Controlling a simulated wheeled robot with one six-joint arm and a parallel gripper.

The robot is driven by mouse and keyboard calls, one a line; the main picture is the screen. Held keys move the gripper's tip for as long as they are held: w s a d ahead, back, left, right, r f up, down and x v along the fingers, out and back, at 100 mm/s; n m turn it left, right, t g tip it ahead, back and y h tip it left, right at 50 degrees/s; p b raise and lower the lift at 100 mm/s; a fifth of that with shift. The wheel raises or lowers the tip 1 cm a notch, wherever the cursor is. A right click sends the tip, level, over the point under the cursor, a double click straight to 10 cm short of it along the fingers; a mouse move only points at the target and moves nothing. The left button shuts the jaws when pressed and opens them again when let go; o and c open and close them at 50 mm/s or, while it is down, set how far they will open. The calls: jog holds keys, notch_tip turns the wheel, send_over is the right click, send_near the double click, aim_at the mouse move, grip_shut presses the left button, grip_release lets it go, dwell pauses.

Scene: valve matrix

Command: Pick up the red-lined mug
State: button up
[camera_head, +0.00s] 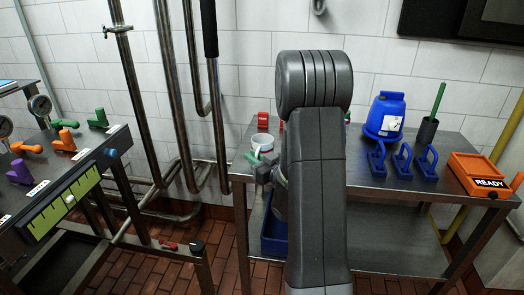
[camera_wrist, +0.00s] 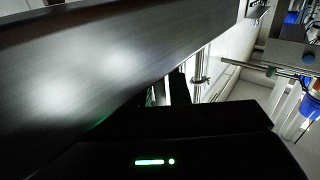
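A white mug (camera_head: 263,143) stands near the left front of the metal table (camera_head: 238,165). The colour of its lining is too small to tell. My gripper (camera_head: 264,170) is at the table's left front edge, just below the mug in the head view and partly hidden by my arm. In the wrist view, the dark fingers of my gripper (camera_wrist: 168,92) are in deep shadow beside a large dark metal surface. No mug is seen between them, and their opening cannot be made out.
A small red object (camera_head: 263,120) stands behind the mug. A blue jug (camera_head: 384,115), blue clamp-like pieces (camera_head: 402,160) and an orange READY box (camera_head: 478,174) are at the table's right. Pipes (camera_head: 180,110) and a valve bench (camera_head: 75,190) are at left. My arm hides the table's middle.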

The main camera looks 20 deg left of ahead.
jog(key=shift+w+a, duration=0.15)
jog(key=shift+a, duration=0.05)
grip_shut()
notch_tip(320, 180, up, 10)
jog(key=p, duration=0.1)
dwell(0.4)
